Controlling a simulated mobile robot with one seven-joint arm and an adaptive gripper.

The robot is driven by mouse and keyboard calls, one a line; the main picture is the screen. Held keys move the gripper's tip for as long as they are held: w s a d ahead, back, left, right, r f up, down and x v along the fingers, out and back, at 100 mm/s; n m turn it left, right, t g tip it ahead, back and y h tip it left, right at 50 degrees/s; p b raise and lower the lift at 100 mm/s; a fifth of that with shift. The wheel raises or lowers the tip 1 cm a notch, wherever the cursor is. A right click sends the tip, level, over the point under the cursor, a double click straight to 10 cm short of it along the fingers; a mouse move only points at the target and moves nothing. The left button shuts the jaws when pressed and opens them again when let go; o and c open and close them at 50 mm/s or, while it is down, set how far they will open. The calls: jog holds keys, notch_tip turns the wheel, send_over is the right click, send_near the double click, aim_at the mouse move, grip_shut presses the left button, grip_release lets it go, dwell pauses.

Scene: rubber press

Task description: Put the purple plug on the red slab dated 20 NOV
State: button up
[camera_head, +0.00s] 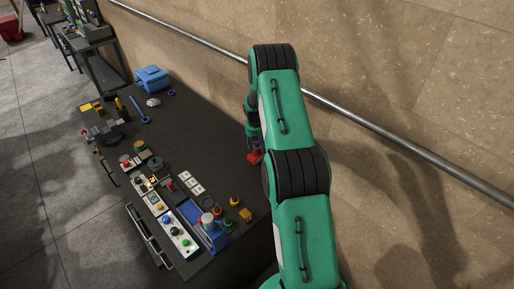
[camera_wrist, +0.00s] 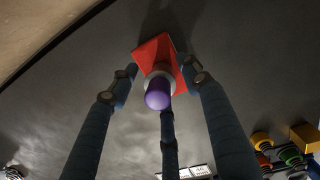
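In the wrist view a red slab (camera_wrist: 150,50) lies flat on the dark table. The purple plug (camera_wrist: 157,97), with a pale grey collar, is in front of the slab, its purple end toward the camera. It appears to stand on the slab, though contact at its base is hidden. My gripper (camera_wrist: 163,76) has its three fingers spread around the plug, with gaps visible at the left and right. The lower finger's tip is hidden behind the plug. In the head view the red slab (camera_head: 254,158) shows partly beside my arm. No date on it is readable.
Several coloured parts, a blue press-like device (camera_head: 210,231) and a button panel (camera_head: 178,240) stand along the table's near side. A blue toolbox (camera_head: 152,78) and a purple ring (camera_head: 171,93) are at the far end. The table's middle is mostly clear; a wall with a rail (camera_head: 400,132) runs alongside.

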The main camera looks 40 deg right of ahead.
aim_at(256, 148)
jog(key=shift+r, duration=0.15)
notch_tip(256, 148, up, 12)
jog(key=a+b, duration=0.1)
jog(key=shift+s+a, duration=0.2)
dwell(0.6)
dwell(0.5)
